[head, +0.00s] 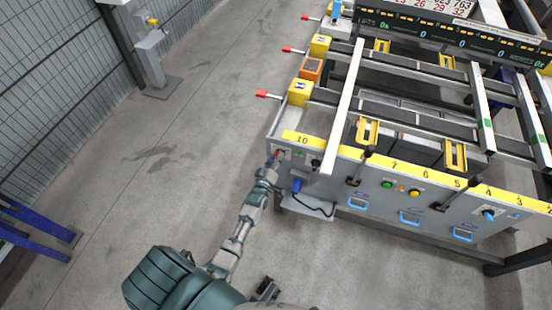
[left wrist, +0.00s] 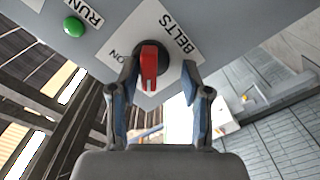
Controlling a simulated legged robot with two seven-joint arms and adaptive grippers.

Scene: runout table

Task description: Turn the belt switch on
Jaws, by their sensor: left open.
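The belt switch is a red knob (left wrist: 149,66) on a round black base, set on a white label reading BELTS, with ON printed beside it. In the left wrist view the knob sits between the two fingers of my left gripper (left wrist: 158,72). The fingers are open, with a gap visible on each side of the knob. In the head view my left gripper (head: 273,163) is at the left end of the table's front panel, where the switch is small and mostly hidden by it. My right gripper is not clearly in view.
A green button (left wrist: 73,26) marked RUN is near the switch. The runout table (head: 340,185) carries yellow numbered strips, black levers and blue handles along its front. Red-tipped levers (head: 268,95) stick out on its left side. The grey floor (head: 170,150) to the left is clear.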

